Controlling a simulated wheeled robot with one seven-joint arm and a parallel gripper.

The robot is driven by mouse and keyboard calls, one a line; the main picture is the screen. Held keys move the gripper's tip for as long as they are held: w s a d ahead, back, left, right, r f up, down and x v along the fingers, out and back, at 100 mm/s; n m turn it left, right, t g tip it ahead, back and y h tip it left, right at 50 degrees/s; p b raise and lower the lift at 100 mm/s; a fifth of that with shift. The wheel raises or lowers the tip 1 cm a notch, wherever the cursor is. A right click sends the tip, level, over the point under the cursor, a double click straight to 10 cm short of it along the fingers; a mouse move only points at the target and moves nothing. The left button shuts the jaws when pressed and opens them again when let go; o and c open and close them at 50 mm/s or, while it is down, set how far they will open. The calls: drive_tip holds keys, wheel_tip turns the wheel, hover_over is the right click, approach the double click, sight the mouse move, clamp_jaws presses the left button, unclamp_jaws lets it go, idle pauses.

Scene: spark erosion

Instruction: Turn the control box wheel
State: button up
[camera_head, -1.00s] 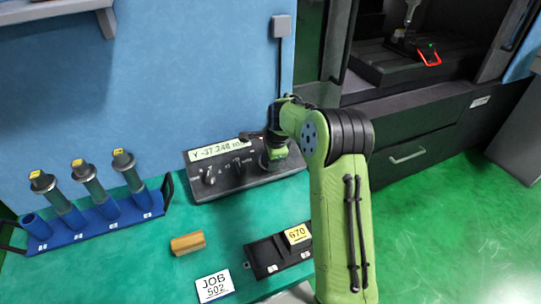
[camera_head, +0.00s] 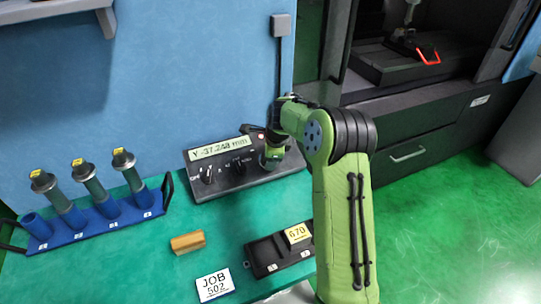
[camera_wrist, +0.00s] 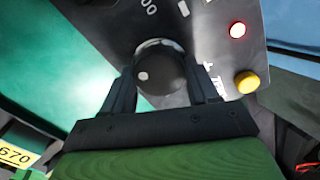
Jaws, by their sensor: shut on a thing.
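The control box (camera_head: 229,186) is a dark panel on the green bench against the blue wall, with a display reading "Y -37.248 mm" (camera_head: 219,148) and two black knobs (camera_head: 238,167) on its left part. My gripper (camera_wrist: 163,85) is over the box's right end, shut on the wheel (camera_wrist: 160,75), a dark round piece with a small pale spot, between its two fingers. In the head view my gripper (camera_head: 273,157) and arm hide the wheel. A red lit button (camera_wrist: 238,30) and a yellow button (camera_wrist: 247,82) show beside it in the wrist view.
A blue rack (camera_head: 98,228) with several cylindrical holders stands at left. A brown block (camera_head: 187,242), a "JOB 502" card (camera_head: 214,285) and a black tray (camera_head: 262,255) with a yellow "670" tag (camera_head: 297,233) lie in front. A dark machine (camera_head: 420,100) stands at right.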

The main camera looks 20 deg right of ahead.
drive_tip(key=o, duration=1.1)
drive_tip(key=shift+c, duration=0.2)
drive_tip(key=p+v, duration=0.2)
drive_tip(key=v, duration=1.4)
